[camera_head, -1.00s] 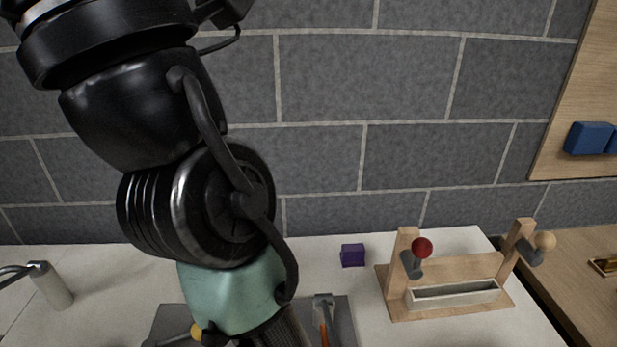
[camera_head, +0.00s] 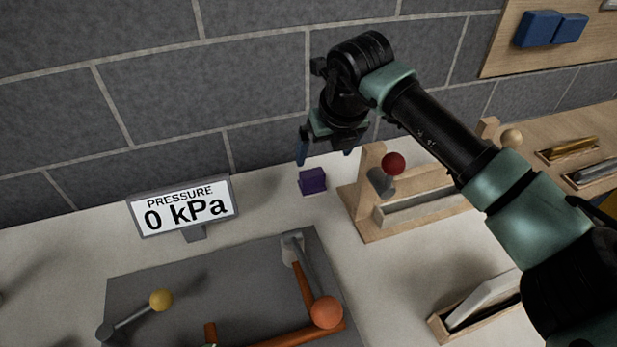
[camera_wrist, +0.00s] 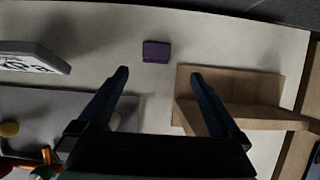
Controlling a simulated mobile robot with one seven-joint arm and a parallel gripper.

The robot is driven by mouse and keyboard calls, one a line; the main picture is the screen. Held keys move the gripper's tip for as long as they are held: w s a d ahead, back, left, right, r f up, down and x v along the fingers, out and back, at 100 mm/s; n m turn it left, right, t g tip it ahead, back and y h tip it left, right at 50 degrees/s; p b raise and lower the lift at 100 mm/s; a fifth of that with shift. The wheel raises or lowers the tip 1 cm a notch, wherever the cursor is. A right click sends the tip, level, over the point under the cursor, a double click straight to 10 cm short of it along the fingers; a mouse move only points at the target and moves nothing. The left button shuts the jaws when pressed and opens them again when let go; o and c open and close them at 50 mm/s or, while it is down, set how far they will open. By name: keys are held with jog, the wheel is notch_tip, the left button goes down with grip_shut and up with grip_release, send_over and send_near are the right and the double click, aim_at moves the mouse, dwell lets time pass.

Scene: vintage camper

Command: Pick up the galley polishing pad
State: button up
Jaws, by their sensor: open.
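A small purple block (camera_head: 312,181), which looks like the polishing pad, lies on the white counter (camera_head: 262,207) near the wall. No label on it shows. My gripper (camera_head: 326,152) is open and empty, pointing down above and close to the block. In the wrist view the purple block (camera_wrist: 156,51) sits ahead of the two fingertips (camera_wrist: 160,73), roughly centred between them and apart from both.
A wooden stand with a red ball lever (camera_head: 393,163) is just right of the block. A pressure display (camera_head: 185,207) stands left. A grey plate with levers (camera_head: 240,268) lies in front. A wooden holder (camera_head: 440,322) is at front right. Blue blocks (camera_head: 538,28) hang on a board.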

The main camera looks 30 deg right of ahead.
aim_at(313, 174)
jog(key=x, duration=0.7)
jog(key=shift+f+p, duration=0.2)
jog(key=shift+p, duration=0.1)
jog(key=shift+w+a+x, duration=0.1)
jog(key=shift+a+x, duration=0.1)
jog(key=shift+x, duration=1.1)
jog(key=shift+w+a+x, duration=0.1)
jog(key=shift+a+x, duration=0.05)
jog(key=shift+x, duration=1.15)
jog(key=c, duration=1.4)
notch_tip(313, 174, up, 10)
jog(key=shift+r, duration=0.1)
